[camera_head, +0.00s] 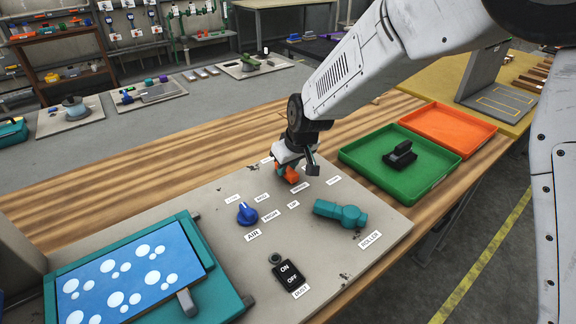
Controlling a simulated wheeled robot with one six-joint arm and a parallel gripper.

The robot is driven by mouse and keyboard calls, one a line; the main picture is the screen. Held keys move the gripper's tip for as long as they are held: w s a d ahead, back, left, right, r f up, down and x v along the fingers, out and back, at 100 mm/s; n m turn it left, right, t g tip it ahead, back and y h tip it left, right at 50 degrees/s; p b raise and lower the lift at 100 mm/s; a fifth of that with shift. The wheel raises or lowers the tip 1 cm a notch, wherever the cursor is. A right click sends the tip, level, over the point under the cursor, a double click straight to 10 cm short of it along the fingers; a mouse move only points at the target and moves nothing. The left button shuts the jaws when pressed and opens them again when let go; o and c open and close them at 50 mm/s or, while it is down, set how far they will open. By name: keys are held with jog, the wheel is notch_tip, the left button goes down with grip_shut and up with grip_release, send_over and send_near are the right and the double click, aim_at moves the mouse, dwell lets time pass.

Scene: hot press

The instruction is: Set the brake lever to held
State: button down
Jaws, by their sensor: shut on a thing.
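A small orange handle (290,174), which looks like the brake lever, stands on the beige control panel (215,275) near its back edge. My gripper (289,165) reaches down onto it from above and is shut on it. The gripper hides the lever's upper part and some of its base. Small white labels lie around it, one of them just in front (300,187). Their print is too small to read surely, so I cannot tell which setting the lever is at.
A blue knob (247,214) is left of the lever, and a teal handle (341,213) is to the right. Green (355,158) and orange (448,130) trays stand at right.

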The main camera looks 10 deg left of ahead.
aim_at(295, 175)
dwell(0.4)
jog(key=c, duration=1.2)
grip_release()
jog(key=v, duration=0.7)
jog(key=shift+s+d+r, duration=0.1)
jog(key=shift+d+r, duration=0.1)
jog(key=shift+r, duration=0.15)
